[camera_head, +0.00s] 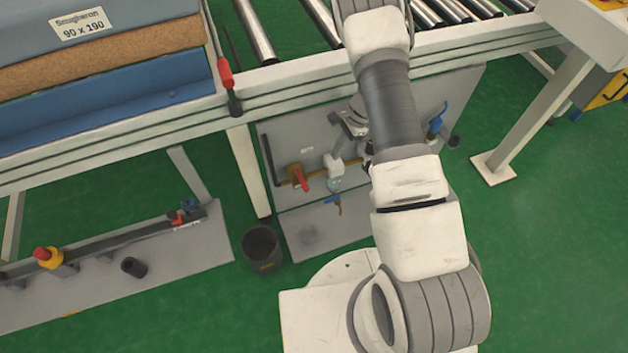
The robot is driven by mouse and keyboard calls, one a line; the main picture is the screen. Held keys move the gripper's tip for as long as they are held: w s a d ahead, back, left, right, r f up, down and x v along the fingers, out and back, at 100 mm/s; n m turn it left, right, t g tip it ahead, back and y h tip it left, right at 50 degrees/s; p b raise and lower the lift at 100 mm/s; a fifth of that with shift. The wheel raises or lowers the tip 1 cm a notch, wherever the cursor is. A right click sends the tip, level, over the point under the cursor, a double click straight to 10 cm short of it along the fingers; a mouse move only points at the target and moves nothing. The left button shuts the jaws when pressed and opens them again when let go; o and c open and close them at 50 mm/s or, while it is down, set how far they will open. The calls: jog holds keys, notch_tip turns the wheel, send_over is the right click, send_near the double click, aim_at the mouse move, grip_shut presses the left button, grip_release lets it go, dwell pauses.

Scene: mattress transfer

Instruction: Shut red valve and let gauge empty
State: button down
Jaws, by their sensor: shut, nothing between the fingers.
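The red valve (301,178) has a red handle on a brass body, at the left of a grey panel (284,135) under the conveyor. To its right on the same pipe are a white block (336,166) and a small pale-blue round part (334,185). I cannot make out a gauge face. My gripper (350,124) is in front of the panel, above and to the right of the red valve and apart from it. It is shut and empty. My arm covers the middle of the panel and part of the gripper.
A blue-handled valve (437,122) is at the panel's right. A small blue-and-yellow valve (333,203) hangs below the pipe. A black bin (262,248) stands on the floor. The conveyor frame (290,88), with a red-tipped lever (225,75), runs above. Green floor lies open at right.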

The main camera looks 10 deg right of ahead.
aim_at(302, 180)
jog(key=s+a+f+b, duration=0.2)
jog(key=a+f+b, duration=0.1)
jog(key=a+f, duration=0.4)
jog(key=shift+d+b+x, duration=0.2)
jog(key=shift+b+x, duration=0.15)
jog(key=shift+x, duration=0.7)
jog(key=shift+s+a+m, duration=0.25)
jog(key=shift+a+m, duration=0.25)
jog(key=shift+a, duration=0.15)
